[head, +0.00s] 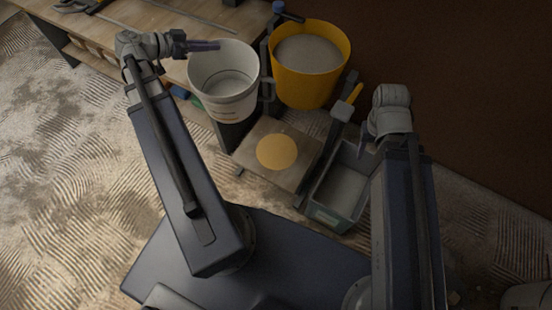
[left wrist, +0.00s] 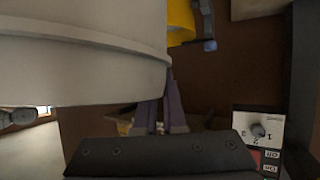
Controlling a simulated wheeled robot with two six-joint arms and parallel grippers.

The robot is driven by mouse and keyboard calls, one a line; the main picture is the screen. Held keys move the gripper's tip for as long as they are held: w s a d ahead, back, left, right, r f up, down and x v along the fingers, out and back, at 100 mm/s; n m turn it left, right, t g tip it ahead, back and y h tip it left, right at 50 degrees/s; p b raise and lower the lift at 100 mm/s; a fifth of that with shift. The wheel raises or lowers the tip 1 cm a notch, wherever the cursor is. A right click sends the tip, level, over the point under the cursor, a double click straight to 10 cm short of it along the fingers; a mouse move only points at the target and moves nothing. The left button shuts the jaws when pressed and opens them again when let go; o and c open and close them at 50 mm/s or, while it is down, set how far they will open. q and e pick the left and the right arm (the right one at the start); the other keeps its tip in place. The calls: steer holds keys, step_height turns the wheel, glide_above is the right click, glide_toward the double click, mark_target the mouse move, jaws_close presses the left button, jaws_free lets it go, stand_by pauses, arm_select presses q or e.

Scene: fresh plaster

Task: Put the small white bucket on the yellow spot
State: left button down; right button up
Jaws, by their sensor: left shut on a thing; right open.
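The small white bucket (head: 224,95) is upright with its open top toward the head camera, and its inside looks pale grey. My left gripper (head: 205,46) is shut on its far rim; in the left wrist view the fingers (left wrist: 160,112) meet the edge of the bucket (left wrist: 80,70), which fills the left side. The yellow spot (head: 277,152) is a flat round mark on a low brownish board (head: 300,177), to the lower right of the bucket, and shows bare. My right gripper (head: 366,140) is open near the grey trough, its fingers partly hidden.
A yellow bucket (head: 344,66) of grey plaster stands behind the board, right of the white bucket. A grey trough (head: 333,218) lies right of the board. A wooden bench (head: 190,17) with tools is at upper left. A switch panel (left wrist: 258,130) shows in the left wrist view.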

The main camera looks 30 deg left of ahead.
arm_select(q)
step_height(320, 180, down, 40)
steer(key=s+r+g+h+b, duration=0.1)
steer(key=s+b, duration=0.2)
steer(key=b, duration=3.4)
steer(key=w+d+f+b, duration=0.3)
steer(key=w+d+f, duration=0.1)
steer(key=w+d, duration=0.7)
steer(key=w, duration=0.3)
steer(key=shift+w+d+n, duration=0.15)
steer(key=shift+n, duration=0.15)
steer(key=c, duration=1.5)
jaws_free()
steer(key=shift+f+b, duration=0.1)
steer(key=shift+b, duration=0.2)
steer(key=o, duration=0.5)
